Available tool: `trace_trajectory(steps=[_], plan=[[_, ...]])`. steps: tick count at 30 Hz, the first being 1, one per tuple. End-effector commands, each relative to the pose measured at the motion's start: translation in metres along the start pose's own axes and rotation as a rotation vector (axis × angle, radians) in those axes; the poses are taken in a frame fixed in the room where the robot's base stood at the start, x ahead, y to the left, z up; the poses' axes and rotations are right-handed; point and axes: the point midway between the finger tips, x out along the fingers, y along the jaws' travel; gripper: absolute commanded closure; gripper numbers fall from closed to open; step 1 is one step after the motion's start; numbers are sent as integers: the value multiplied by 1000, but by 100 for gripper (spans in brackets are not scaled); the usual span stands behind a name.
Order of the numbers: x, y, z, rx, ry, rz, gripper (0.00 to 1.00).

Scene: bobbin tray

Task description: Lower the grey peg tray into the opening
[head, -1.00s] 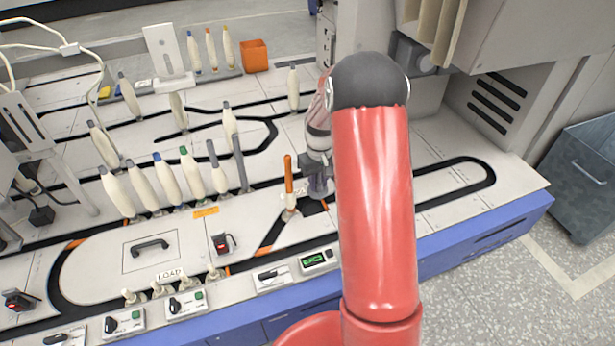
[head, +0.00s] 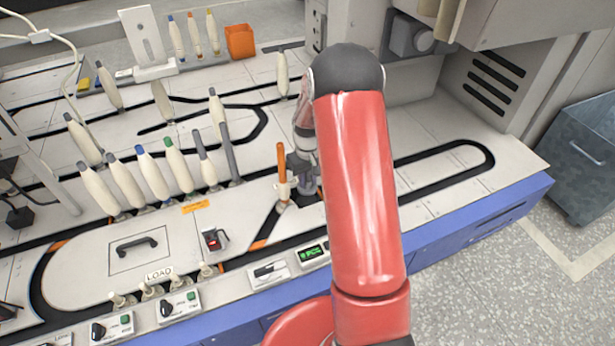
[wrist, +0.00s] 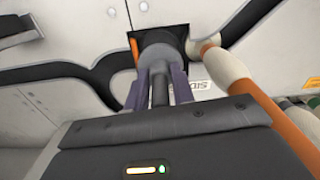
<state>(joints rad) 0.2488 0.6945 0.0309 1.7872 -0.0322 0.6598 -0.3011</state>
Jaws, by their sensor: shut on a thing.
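My gripper (wrist: 162,88) is shut on the upright stem of the grey peg tray (wrist: 163,42) in the wrist view. The tray's rounded grey end lies in front of the dark opening (wrist: 124,52) in the white deck. The tray hides much of the opening, so I cannot tell how deep it sits or whether it touches the edge. In the head view my gripper (head: 306,178) is low over the deck, partly hidden by my red arm, right beside an orange-topped bobbin post (head: 282,172).
The orange and white post (wrist: 262,98) stands close on the right in the wrist view. A row of white bobbins (head: 126,184) stands to the left in the head view. Switch boxes (head: 179,304) line the front edge. The deck at right is mostly clear.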

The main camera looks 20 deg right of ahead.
Motion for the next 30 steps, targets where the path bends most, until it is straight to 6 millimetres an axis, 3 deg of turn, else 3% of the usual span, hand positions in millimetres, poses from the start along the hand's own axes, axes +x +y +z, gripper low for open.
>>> trace_trajectory(steps=[13,30], plan=[[46,0,0,0,-1,0,98],[49,0,0,0,0,0,98]])
